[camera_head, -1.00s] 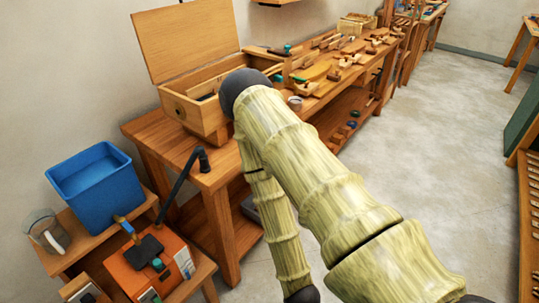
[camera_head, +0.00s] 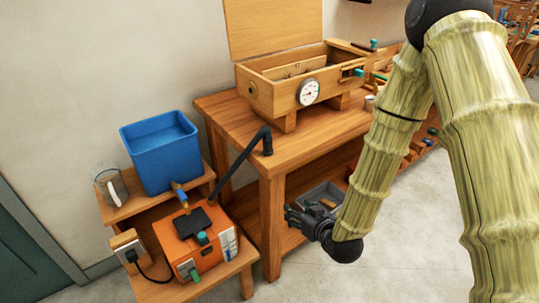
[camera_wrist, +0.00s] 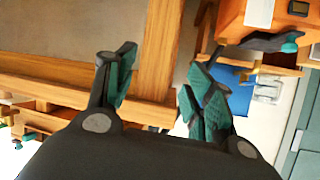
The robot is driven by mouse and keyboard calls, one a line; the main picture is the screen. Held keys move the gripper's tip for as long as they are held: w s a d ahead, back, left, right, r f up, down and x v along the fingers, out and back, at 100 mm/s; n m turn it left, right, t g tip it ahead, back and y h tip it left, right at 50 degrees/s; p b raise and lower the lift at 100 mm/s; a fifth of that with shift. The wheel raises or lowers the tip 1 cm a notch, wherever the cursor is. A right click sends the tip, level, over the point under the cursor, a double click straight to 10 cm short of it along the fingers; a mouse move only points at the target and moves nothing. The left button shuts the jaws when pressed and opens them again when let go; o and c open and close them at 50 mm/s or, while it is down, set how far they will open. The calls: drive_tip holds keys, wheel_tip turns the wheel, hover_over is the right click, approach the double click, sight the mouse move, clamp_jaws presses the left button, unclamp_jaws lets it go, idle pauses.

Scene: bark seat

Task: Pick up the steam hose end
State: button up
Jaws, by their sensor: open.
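The black steam hose (camera_head: 237,166) rises from the orange steam generator (camera_head: 202,238) to the near left corner of the workbench. Its dark end (camera_head: 267,143) bends over at the bench edge. My gripper (camera_head: 291,213) is open and empty, to the lower right of the hose end and apart from it, in front of the bench's lower part. In the wrist view the two teal-padded fingers (camera_wrist: 160,82) stand apart with nothing between them. The orange generator (camera_wrist: 232,22) shows at the top right there; I cannot make out the hose end in that view.
An open wooden box (camera_head: 275,100) with a round gauge stands on the workbench (camera_head: 225,108). A blue tub (camera_head: 160,155) and a clear jug (camera_head: 110,187) sit on the low stand (camera_head: 135,207). Floor at right is clear.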

sight(270, 143)
drive_tip(key=w+a+r+t+y, duration=0.1)
drive_tip(key=w+a+r, duration=0.1)
drive_tip(key=r, duration=0.3)
drive_tip(key=w+a+r+n+t+y+b, duration=0.1)
drive_tip(key=w+a+r, duration=0.1)
drive_tip(key=w+r, duration=0.3)
drive_tip(key=w+a+r+n+t+y, duration=0.1)
drive_tip(key=w+a+r+t, duration=0.1)
drive_tip(key=r, duration=0.3)
drive_tip(key=shift+w+a+y, duration=0.3)
drive_tip(key=shift+w+a, duration=0.2)
drive_tip(key=shift+w, duration=0.35)
drive_tip(key=shift+d+x, duration=0.15)
drive_tip(key=shift+x, duration=1.5)
drive_tip(key=shift+d+x, duration=0.15)
drive_tip(key=shift+x, duration=1.5)
drive_tip(key=shift+w+f, duration=0.15)
drive_tip(key=shift+c, duration=0.2)
drive_tip(key=shift+p, duration=0.3)
drive_tip(key=c, duration=1.1)
